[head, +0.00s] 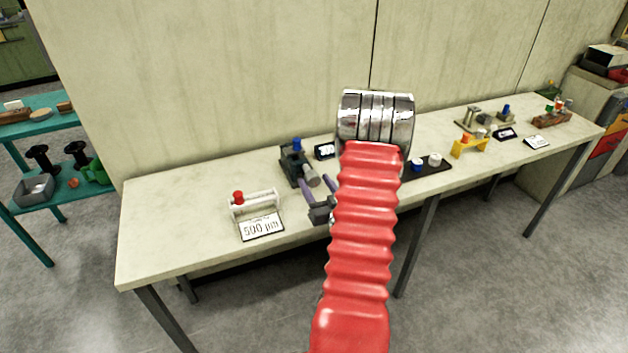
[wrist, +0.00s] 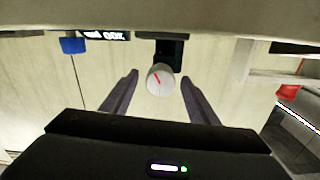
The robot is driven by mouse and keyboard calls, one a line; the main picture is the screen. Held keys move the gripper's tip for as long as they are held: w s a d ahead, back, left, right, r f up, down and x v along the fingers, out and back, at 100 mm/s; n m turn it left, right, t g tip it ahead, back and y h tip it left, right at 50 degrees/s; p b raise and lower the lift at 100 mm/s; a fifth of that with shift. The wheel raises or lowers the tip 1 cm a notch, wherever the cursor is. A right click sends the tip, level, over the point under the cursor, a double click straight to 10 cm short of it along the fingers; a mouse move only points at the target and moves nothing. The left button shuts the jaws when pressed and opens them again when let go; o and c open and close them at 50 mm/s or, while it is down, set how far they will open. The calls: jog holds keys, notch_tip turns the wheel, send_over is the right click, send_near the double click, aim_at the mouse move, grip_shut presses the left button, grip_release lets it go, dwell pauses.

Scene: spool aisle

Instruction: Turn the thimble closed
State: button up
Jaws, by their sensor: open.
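The thimble (head: 312,179) is a grey cylinder on a dark measuring device (head: 291,168) with a blue knob, on the bench. In the wrist view, the thimble (wrist: 160,79) shows its pale round end with a red line, in front of a dark block. My gripper (head: 316,182) is at the bench's front side, with its purple-grey fingers pointing toward the thimble. In the wrist view, my gripper (wrist: 159,76) is open, one finger on each side of the thimble with gaps visible. Whether the fingertips overlap its length in depth is unclear.
A white stand with a red knob (head: 238,198) and a "500 µm" card (head: 261,227) stand left of the device. A small display (head: 325,151) is behind it. A black tray (head: 428,168) and yellow stand (head: 470,147) are to the right. The bench's left end (head: 150,222) is clear.

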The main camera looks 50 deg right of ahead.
jog(key=v, duration=1.1)
jog(key=shift+f, duration=0.1)
jog(key=w+a+r+n+g+y, duration=0.1)
jog(key=w+a+r+n, duration=0.1)
jog(key=w, duration=0.3)
jog(key=w+a+r+n+g+y, duration=0.1)
jog(key=w+a+r+g+y, duration=0.1)
jog(key=w, duration=0.3)
jog(key=w+a+r+n+g, duration=0.2)
jog(key=w+a+r, duration=0.2)
jog(key=a+r, duration=0.45)
jog(key=s+a+r+g+y, duration=0.1)
jog(key=s+a+r+y, duration=0.1)
jog(key=s+a, duration=0.3)
jog(key=s+a+r+n+g+y, duration=0.1)
jog(key=s+a, duration=0.4)
jog(key=a, duration=0.9)
jog(key=s+a+r+n+g+y, duration=0.1)
jog(key=s+a, duration=0.4)
jog(key=a, duration=0.5)
notch_tip(320, 180, up, 3)
jog(key=shift+s+a+f+g+y, duration=0.25)
jog(key=shift+s+g+y, duration=0.15)
jog(key=shift+g+y, duration=0.6)
